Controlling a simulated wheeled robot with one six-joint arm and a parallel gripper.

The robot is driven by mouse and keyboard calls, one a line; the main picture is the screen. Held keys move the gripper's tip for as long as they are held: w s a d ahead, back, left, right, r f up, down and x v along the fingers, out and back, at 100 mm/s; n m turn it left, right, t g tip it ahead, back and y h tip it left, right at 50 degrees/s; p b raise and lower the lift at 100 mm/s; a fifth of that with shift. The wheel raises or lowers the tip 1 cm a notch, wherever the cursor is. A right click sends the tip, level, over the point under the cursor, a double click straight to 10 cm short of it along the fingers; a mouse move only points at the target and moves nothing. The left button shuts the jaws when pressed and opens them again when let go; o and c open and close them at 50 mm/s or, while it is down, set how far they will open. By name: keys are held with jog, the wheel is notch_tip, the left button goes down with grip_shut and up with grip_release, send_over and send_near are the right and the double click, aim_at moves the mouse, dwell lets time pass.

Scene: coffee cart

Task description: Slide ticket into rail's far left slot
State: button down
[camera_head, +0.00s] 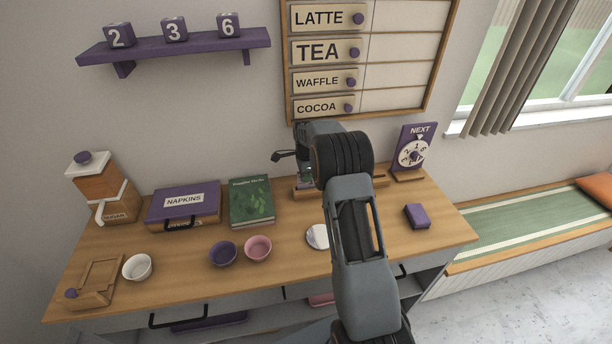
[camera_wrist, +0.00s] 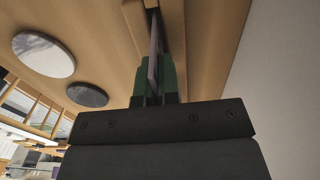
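The wooden rail (camera_head: 306,194) lies near the back of the counter, mostly hidden behind my arm in the head view. Its grooved top shows in the wrist view (camera_wrist: 133,18). My gripper (camera_head: 306,178) is above the rail's left part, pointing down. In the wrist view my gripper (camera_wrist: 154,78) has its green-sided fingers close together on a thin pale ticket (camera_wrist: 153,50), seen edge-on. The ticket reaches toward the rail's groove; I cannot tell whether its edge is inside. The separate slots are not clear.
Bowls (camera_head: 258,248) and a round pale disc (camera_head: 317,237) sit in front. A purple block (camera_head: 417,216) lies right. The menu board (camera_head: 400,60) hangs above.

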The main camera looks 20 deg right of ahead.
dwell(0.4)
jog(key=c, duration=1.3)
grip_release()
jog(key=shift+o, duration=0.2)
notch_tip(320, 180, up, 14)
jog(key=b, duration=0.1)
jog(key=shift+f, duration=0.15)
